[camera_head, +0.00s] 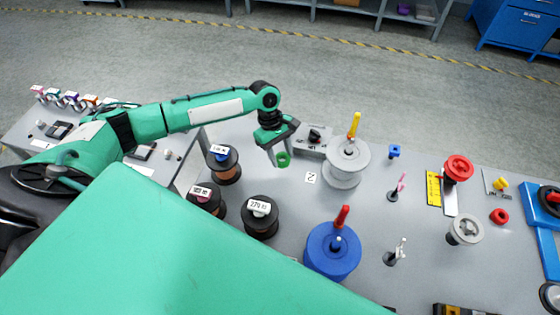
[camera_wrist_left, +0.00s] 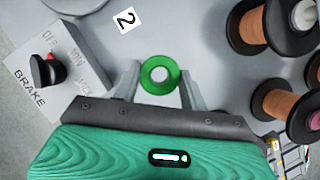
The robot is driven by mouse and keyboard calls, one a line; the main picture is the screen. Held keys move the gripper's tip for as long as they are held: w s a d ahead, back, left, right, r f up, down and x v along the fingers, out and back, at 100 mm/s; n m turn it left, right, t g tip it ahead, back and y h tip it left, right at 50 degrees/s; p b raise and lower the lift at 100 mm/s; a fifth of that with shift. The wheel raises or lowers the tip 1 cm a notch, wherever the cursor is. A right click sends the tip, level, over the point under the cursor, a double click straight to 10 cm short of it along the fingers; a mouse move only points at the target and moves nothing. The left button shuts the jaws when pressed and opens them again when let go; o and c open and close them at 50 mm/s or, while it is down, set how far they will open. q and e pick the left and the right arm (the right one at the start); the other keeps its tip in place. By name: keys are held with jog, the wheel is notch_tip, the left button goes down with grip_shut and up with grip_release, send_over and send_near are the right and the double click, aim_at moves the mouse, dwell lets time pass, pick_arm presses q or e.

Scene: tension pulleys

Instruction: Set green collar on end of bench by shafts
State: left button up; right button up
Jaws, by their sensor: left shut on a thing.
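A small green collar (camera_head: 283,159) is in my left gripper (camera_head: 280,155), above the grey bench (camera_head: 300,205) beside the square marked "2". In the left wrist view the green collar (camera_wrist_left: 147,76) is a ring with its open face toward the camera, between the two grey fingers of the left gripper (camera_wrist_left: 160,77), which are shut on it. My right gripper is not in view.
A grey spool (camera_head: 345,170) and a blue spool (camera_head: 330,262) stand right of the gripper. Dark spools with copper wire (camera_head: 222,172) stand left. A brake box (camera_wrist_left: 62,70) is close by.

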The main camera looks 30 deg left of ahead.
aim_at(279, 159)
pick_arm(q)
notch_tip(279, 159, down, 2)
jog(key=shift+f, duration=1.85)
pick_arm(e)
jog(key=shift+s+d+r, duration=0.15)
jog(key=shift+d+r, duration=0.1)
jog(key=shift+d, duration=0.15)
pick_arm(q)
jog(key=o, duration=1)
jog(key=shift+f, duration=0.15)
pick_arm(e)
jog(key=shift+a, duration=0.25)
pick_arm(q)
jog(key=shift+r, duration=0.2)
jog(key=b+v, duration=0.1)
jog(key=v, duration=1.1)
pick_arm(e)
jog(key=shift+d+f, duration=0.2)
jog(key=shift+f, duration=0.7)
